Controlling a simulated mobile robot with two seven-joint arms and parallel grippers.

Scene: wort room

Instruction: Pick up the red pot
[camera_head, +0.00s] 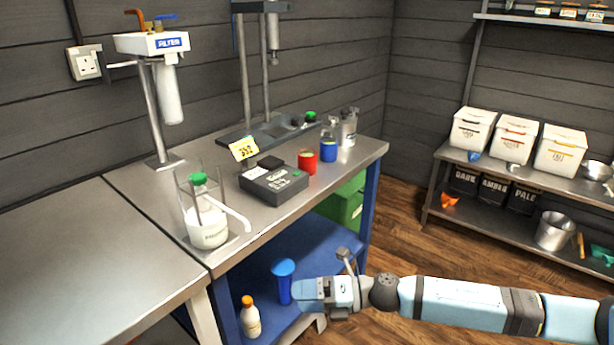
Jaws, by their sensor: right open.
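The red pot (307,161) is a small red cylinder standing upright on the steel bench top (262,222). It stands just left of a similar blue pot (328,151) and behind the right end of a dark grey device (274,184). My right gripper (318,292) reaches in from the right, low in front of the bench, well below and apart from the red pot. It is open, and I see nothing held in it. My left gripper is out of view.
A glass bottle with a green cap (208,212) stands in a clear holder at the bench's left. A blue vessel (284,280) and an orange-capped bottle (249,316) are low beside my right gripper. The bench's front right is clear.

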